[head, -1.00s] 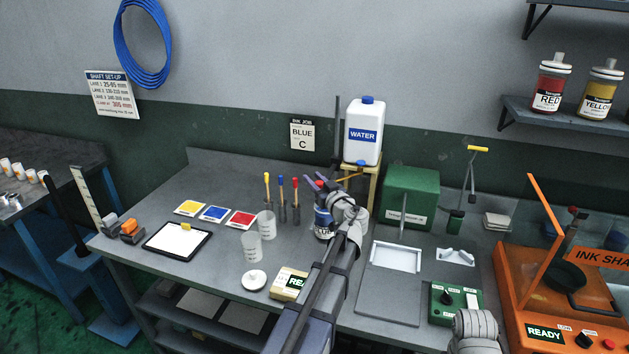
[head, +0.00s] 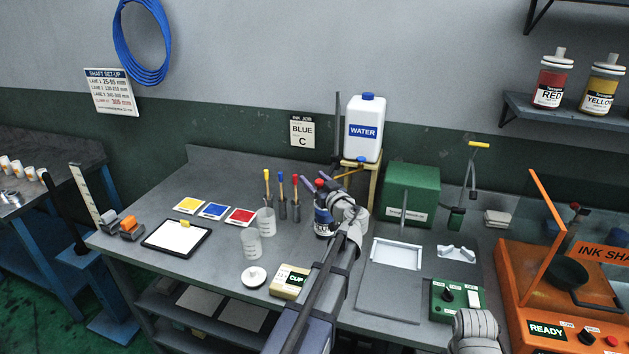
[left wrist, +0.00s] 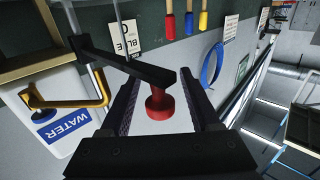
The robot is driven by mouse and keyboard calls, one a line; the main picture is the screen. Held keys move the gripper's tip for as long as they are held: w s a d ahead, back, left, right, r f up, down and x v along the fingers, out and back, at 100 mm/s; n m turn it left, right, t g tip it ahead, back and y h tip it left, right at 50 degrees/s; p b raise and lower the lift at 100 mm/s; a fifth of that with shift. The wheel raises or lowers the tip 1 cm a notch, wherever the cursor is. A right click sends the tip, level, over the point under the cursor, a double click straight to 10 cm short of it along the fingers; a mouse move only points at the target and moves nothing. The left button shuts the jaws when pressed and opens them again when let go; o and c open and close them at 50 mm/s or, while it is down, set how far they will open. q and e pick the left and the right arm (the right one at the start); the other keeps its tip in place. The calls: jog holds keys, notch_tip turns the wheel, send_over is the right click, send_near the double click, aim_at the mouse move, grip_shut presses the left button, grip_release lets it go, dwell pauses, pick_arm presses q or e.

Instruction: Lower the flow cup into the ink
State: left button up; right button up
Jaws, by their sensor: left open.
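My left gripper (head: 313,181) is open, its fingers on either side of a red knob (head: 319,184). In the left wrist view the red knob (left wrist: 158,103) sits between the two fingers, at the end of a black arm (left wrist: 125,62) that reaches from an upright post. I cannot tell whether the fingers touch it. A dark blue labelled container (head: 321,221) stands just below the gripper, partly hidden by my left arm; its contents do not show. I cannot make out the flow cup itself.
The white water jug (head: 363,130) stands on a wooden stand close behind the gripper. A cream box (head: 289,282) displays "CUP". A green case (head: 411,190) is to the right.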

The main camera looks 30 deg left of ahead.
aim_at(321, 186)
pick_arm(q)
jog(key=v, duration=0.8)
jog(key=shift+a, duration=0.1)
dwell(0.3)
